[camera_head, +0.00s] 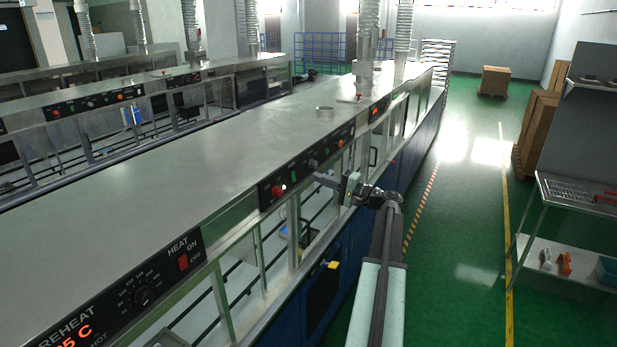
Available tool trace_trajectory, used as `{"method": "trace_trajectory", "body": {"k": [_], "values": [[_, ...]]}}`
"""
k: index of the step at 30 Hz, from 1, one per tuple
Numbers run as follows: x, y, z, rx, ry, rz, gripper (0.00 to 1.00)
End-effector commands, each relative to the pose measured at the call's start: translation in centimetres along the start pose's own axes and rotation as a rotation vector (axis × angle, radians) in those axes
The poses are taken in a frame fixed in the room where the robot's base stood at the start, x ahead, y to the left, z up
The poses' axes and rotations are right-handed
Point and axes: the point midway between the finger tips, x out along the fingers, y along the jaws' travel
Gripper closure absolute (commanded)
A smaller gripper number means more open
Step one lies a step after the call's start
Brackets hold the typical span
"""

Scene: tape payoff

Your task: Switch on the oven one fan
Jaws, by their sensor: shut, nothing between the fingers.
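A long grey oven line (190,140) runs from the lower left to the back. On its side, a black control panel (304,168) carries a red button (277,191), a green light or switch (294,173), a dark knob (313,163) and further small controls. Its labels are too small to read, so I cannot tell which control is the oven one fan. My gripper (318,178) is shut and empty, pointing left at this panel. Its tips appear just below and right of the dark knob; contact cannot be told.
Another small panel (379,109) lies farther along. A metal shelf (570,222) and boxes (535,130) stand at right. Green floor (465,200) between is free.

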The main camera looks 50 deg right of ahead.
Motion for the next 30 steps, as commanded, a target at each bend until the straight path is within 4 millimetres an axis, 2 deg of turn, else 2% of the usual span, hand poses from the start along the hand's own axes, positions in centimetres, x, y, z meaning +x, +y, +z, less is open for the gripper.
{"method": "trace_trajectory", "body": {"k": [1,4,10,15,30], "values": [[-1.3,-0.5,0.1,0.000,0.001,0.000,1.00],[-3.4,-0.9,0.1,-0.001,0.000,0.000,1.00],[-6.2,-1.5,0.1,-0.001,-0.001,0.000,1.00],[-6.8,-1.6,0.1,0.000,-0.003,0.000,1.00],[-6.7,-1.6,0.1,0.000,-0.004,0.000,1.00]]}}
